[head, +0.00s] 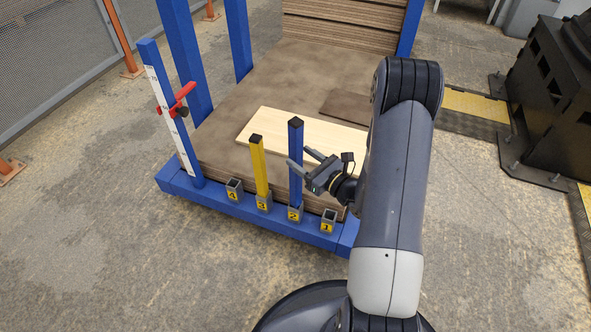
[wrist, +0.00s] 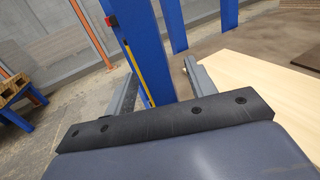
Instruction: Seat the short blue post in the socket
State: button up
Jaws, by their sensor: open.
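The short blue post (head: 296,135) has a black top and stands upright, its foot at the socket numbered 2 (head: 295,214). My gripper (head: 298,157) is open, with its fingers on either side of the post's upper half. In the wrist view the blue post (wrist: 152,45) rises between the two spread fingers of my gripper (wrist: 158,70). I cannot tell whether either finger touches it. How deep the foot sits in the socket is hard to see.
A yellow post (head: 259,165) stands in socket 3. Sockets 4 (head: 234,187) and 1 (head: 328,222) look empty. A blue upright with a white scale (head: 172,125) and red clamp (head: 176,102) stands left. A pale board (head: 270,123) lies on the brown stack (head: 225,130) behind.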

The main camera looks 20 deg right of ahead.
aim_at(291, 153)
jog(key=b+x, duration=0.1)
jog(key=x, duration=0.3)
jog(key=shift+w+a+f, duration=0.1)
jog(key=shift+a+f, duration=0.1)
jog(key=shift+a, duration=0.05)
grip_shut()
dwell(0.4)
